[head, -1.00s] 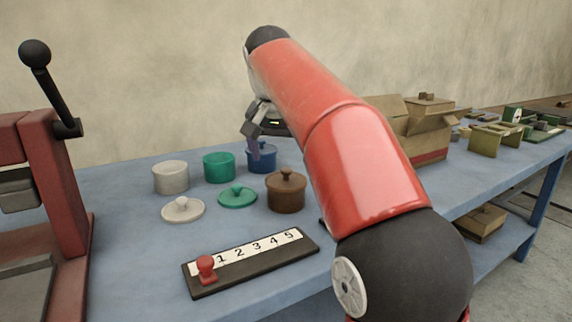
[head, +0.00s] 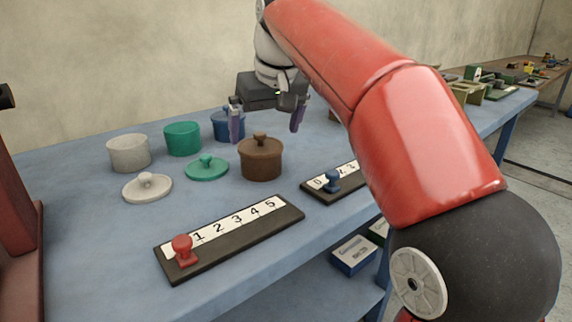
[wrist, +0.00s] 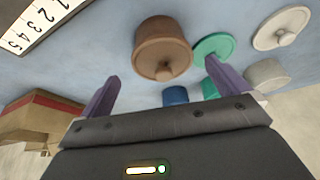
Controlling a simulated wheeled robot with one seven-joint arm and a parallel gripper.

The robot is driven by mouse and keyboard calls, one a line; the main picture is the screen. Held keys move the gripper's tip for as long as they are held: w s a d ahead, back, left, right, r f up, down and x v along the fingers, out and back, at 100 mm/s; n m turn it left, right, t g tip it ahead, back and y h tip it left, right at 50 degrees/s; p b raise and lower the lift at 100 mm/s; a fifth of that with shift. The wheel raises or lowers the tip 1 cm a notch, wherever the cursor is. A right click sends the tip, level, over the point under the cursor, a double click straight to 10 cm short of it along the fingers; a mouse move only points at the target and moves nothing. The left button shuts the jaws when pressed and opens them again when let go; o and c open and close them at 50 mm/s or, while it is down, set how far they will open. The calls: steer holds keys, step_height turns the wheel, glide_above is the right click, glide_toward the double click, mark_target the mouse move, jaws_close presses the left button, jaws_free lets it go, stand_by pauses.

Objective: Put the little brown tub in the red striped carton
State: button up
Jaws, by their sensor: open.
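The little brown tub (head: 261,162) stands upright on the blue bench with its knobbed lid on. It also shows in the wrist view (wrist: 160,50), beyond the fingertips and between their lines. My gripper (head: 267,120) is open and empty, its two purple fingers apart, above and behind the tub in the head view. In the wrist view the fingers (wrist: 163,85) are clear of the tub. The red striped carton (wrist: 42,108) shows at the left of the wrist view. In the head view my arm hides nearly all of it.
Near the tub are a blue pot (head: 226,124), a green pot (head: 183,138), a green lid (head: 207,168), a white pot (head: 128,152) and a white lid (head: 147,187). Two number boards lie in front, one with a red peg (head: 182,248), one with a blue peg (head: 332,180).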

mark_target(262, 146)
steer(key=b+x, duration=0.1)
steer(key=x, duration=0.6)
steer(key=shift+a+f+b, duration=0.1)
steer(key=shift+f+b, duration=0.25)
steer(key=c, duration=0.9)
steer(key=shift+c, duration=0.2)
